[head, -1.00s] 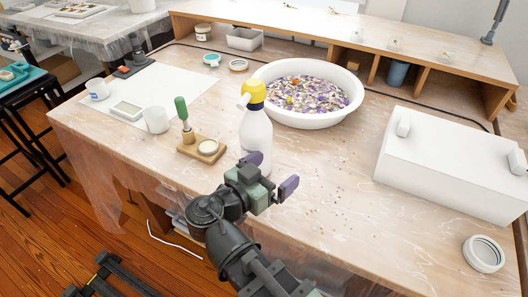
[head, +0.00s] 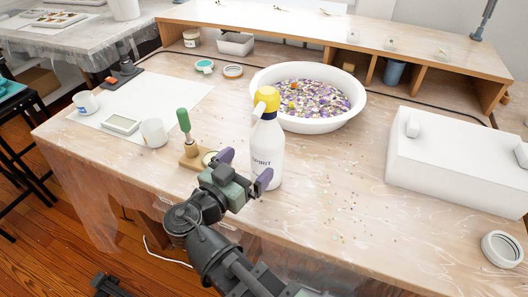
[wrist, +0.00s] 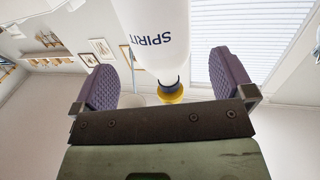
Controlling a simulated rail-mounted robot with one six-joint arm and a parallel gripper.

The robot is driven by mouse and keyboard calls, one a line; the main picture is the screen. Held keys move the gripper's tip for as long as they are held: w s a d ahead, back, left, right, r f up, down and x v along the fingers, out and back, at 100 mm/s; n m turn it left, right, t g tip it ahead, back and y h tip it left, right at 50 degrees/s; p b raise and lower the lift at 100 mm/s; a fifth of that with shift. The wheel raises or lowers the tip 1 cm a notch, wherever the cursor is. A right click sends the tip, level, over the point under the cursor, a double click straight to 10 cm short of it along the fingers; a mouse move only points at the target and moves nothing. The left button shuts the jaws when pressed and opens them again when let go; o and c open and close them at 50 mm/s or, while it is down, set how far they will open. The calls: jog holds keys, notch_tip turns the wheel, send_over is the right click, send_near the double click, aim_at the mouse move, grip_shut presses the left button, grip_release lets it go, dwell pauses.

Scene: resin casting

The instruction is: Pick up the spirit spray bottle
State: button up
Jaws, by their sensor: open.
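The spirit spray bottle (head: 267,150) is white with a yellow spray head and stands upright on the wooden table, in front of the white basin. My gripper (head: 246,170) is open, with purple-padded fingers pointing at the bottle's lower body. In the wrist view the bottle (wrist: 155,30) appears upside down, lying between the two spread fingers (wrist: 168,82) in the picture. I cannot tell whether either finger touches it.
A white basin (head: 258,88) of coloured chips stands behind the bottle. A wooden stand with a green-handled tool (head: 184,122) is close on the left, with white cups (head: 153,132) beyond. A large white box (head: 455,165) is at right; the table between is mostly clear.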

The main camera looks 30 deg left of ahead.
aim_at(266, 146)
jog(key=w, duration=0.7)
jog(key=shift+w+d+r, duration=0.1)
jog(key=shift+w+d, duration=0.15)
jog(key=shift+w, duration=0.05)
jog(key=shift+c, duration=0.5)
jog(key=c, duration=0.9)
jog(key=shift+o, duration=0.2)
notch_tip(266, 146, up, 24)
jog(key=p, duration=2.4)
jog(key=shift+f, duration=0.2)
